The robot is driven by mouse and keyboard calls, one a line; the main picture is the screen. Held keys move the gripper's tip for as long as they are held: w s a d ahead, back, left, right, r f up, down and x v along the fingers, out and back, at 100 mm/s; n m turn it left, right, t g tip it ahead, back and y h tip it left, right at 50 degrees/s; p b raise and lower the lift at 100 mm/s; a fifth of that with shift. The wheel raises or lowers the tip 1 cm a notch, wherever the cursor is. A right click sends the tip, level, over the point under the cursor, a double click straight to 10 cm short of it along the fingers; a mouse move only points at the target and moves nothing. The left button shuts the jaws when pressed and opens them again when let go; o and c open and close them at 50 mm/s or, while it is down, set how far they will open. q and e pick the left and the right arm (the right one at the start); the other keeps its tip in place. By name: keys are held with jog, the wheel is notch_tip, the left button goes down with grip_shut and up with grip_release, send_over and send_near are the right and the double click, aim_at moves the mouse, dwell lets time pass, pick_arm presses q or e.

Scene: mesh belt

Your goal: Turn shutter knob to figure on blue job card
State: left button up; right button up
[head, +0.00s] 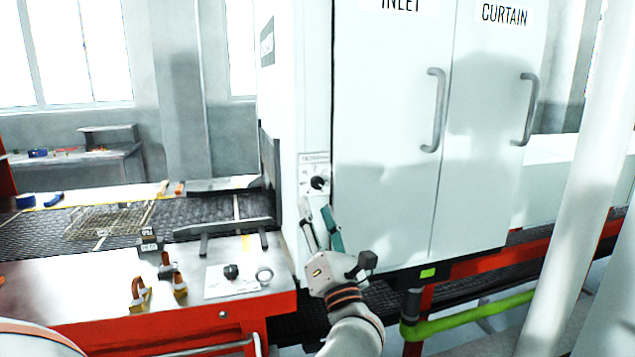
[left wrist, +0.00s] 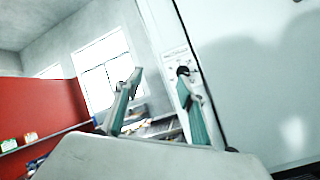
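The shutter knob (head: 319,183) is a small black knob on a white dial plate on the narrow front face of the white cabinet. It also shows in the left wrist view (left wrist: 183,71), close to one fingertip. My left gripper (head: 320,217) is open and empty, its fingers pointing up just below the knob. In the left wrist view (left wrist: 158,82) its two fingers stand wide apart, and I cannot tell whether one touches the knob. The dial figures are too small to read. I cannot make out a blue job card. My right gripper is not in view.
The white cabinet doors (head: 393,140) with grey handles stand right of the knob. A mesh belt (head: 60,232) runs into the cabinet from the left. A red-fronted bench (head: 200,325) with a second black knob (head: 231,271) and clamps stands below. A white post (head: 585,190) rises at right.

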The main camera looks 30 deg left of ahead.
aim_at(318, 183)
pick_arm(q)
jog(key=w+a+n+g+h+p, duration=0.1)
jog(key=w+a+n, duration=0.1)
jog(key=w, duration=0.1)
jog(key=w+a+r+n+g+h, duration=0.1)
jog(key=w+a+n+h, duration=0.1)
jog(key=w+n, duration=0.1)
jog(key=w+a+r+n+g+h+p, duration=0.1)
jog(key=w+a+n, duration=0.1)
jog(key=w+n, duration=0.1)
jog(key=shift+w+a+g+h+p, duration=0.1)
jog(key=shift+w+g+h+p, duration=0.25)
jog(key=shift+w, duration=0.4)
jog(key=c, duration=1.1)
